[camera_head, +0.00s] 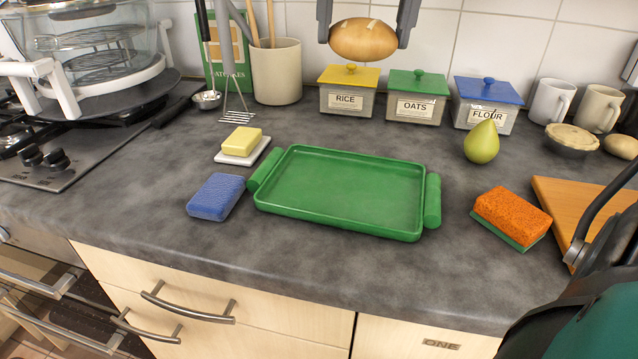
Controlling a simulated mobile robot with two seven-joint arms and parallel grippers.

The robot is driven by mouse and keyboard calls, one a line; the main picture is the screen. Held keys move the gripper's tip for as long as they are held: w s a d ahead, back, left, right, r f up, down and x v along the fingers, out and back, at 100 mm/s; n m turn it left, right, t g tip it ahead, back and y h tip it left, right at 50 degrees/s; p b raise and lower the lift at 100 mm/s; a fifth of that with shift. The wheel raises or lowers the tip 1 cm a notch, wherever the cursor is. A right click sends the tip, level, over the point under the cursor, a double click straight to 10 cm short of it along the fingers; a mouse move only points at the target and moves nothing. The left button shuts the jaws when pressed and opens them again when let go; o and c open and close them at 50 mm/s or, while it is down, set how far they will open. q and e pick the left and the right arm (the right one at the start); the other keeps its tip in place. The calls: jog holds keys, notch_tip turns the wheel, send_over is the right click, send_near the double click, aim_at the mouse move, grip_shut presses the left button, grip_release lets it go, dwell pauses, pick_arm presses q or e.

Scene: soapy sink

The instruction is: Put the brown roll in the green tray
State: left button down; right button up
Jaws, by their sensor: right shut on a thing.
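The brown roll (363,42) is at the top middle of the view, with a pale score mark on top. My right gripper (364,36) is shut on it, one grey finger at each side, and holds it raised in front of the tiled wall, above and behind the canisters. The green tray (340,229) lies empty on the grey counter in the middle, with a rounded handle at each short end. The roll is apart from the tray, farther back and higher. My left gripper is not in view.
Canisters for rice (348,97), oats (415,104) and flour (485,112) stand behind the tray. A pear (481,144) and an orange sponge (512,213) are to its right. A blue sponge (215,196) and butter dish (242,145) are to its left. A pie (572,138) sits far right.

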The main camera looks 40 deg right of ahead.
jog(key=shift+w+a+f, duration=0.1)
jog(key=shift+w+a, duration=0.2)
jog(key=shift+w, duration=0.05)
jog(key=b, duration=0.3)
send_near(343, 188)
jog(key=shift+w+d+f, duration=0.15)
jog(key=shift+w+f, duration=0.15)
jog(key=shift+f, duration=0.05)
jog(key=shift+f+b, duration=0.6)
jog(key=shift+f, duration=1.6)
jog(key=shift+f, duration=0.15)
jog(key=o, duration=0.8)
jog(key=shift+o, duration=0.2)
